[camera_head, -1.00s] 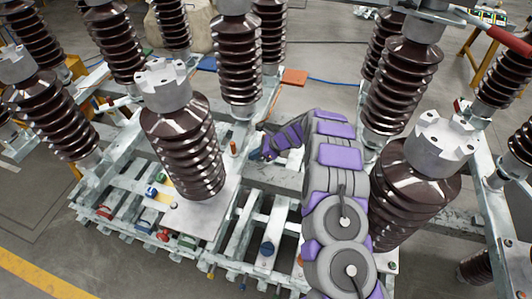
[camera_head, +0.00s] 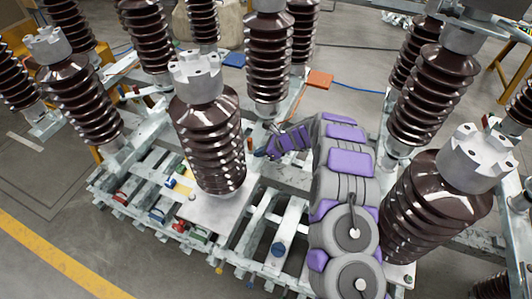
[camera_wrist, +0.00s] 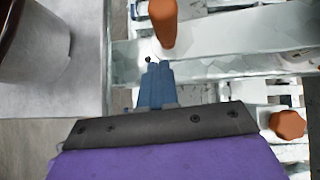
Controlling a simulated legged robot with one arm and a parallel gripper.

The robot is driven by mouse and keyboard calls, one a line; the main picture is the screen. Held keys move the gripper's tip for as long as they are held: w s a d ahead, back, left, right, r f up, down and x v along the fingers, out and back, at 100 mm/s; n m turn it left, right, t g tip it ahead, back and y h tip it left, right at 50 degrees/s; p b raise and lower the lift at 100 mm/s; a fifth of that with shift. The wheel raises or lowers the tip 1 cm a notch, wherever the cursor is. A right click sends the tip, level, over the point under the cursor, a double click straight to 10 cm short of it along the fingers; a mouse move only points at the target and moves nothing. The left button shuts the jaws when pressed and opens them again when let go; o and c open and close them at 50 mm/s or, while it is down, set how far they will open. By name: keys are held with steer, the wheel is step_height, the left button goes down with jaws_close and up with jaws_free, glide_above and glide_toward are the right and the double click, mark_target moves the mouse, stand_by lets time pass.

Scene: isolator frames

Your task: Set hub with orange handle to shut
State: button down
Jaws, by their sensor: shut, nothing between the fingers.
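An orange handle (camera_wrist: 163,22) stands up near the top middle of the wrist view, just beyond my fingertips. In the head view the small orange handle (camera_head: 250,145) shows beside the base of a brown insulator. The hub under the handle is hard to make out.
A second orange knob (camera_wrist: 287,124) sits right in the wrist view. Brown ribbed insulators (camera_head: 212,140) stand around the arm on a pale metal frame (camera_head: 240,235). A blue knob (camera_head: 278,249) and red parts (camera_head: 180,232) sit on the front bars.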

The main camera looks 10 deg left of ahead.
steer(key=a+m+t+p, duration=0.1)
steer(key=a+m, duration=0.1)
steer(key=a, duration=0.4)
steer(key=w+a+m+t+h+p, duration=0.1)
steer(key=a+m+t+p, duration=0.1)
steer(key=a, duration=0.5)
steer(key=shift+w+m+t, duration=0.3)
steer(key=shift+m, duration=0.1)
steer(key=shift+a, duration=0.1)
